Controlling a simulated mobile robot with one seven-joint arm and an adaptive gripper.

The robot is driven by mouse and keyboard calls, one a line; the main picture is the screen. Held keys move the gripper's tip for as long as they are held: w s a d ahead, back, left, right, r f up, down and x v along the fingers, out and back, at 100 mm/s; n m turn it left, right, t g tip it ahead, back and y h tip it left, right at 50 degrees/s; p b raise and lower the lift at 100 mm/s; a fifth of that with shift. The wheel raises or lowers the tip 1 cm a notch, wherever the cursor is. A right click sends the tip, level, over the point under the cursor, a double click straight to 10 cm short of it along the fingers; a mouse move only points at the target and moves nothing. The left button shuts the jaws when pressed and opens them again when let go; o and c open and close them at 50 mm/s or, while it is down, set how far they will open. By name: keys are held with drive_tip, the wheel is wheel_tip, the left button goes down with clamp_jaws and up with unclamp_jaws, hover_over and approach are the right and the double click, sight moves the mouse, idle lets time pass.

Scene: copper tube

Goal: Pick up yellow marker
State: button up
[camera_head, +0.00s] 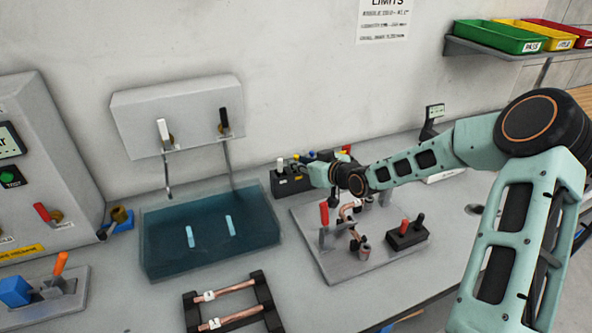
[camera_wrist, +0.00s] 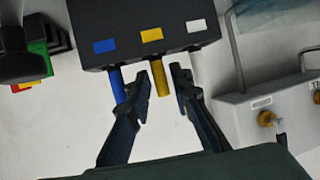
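The yellow marker (camera_wrist: 159,78) stands in a black holder (camera_wrist: 120,22) between a blue marker (camera_wrist: 117,85) and a white marker (camera_wrist: 196,68); each has a matching colour label on the holder. In the wrist view my gripper (camera_wrist: 163,80) is open, with one finger on each side of the yellow marker. The left finger looks very close to it; I cannot tell whether they touch. In the head view my gripper (camera_head: 312,173) is at the black holder (camera_head: 289,184) near the wall, and it hides part of the holder and its markers.
A blue-liquid tank (camera_head: 208,258) stands left of the holder. A grey plate (camera_head: 330,268) with a red-handled clamp (camera_head: 324,213) and a black block (camera_head: 407,238) lies in front. Copper tubes on a rack (camera_head: 232,288) are nearer. Coloured bins (camera_head: 497,38) sit on a shelf at upper right.

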drive_tip(key=shift+x, duration=1)
clamp_jaws()
drive_tip(key=shift+r, duration=0.1)
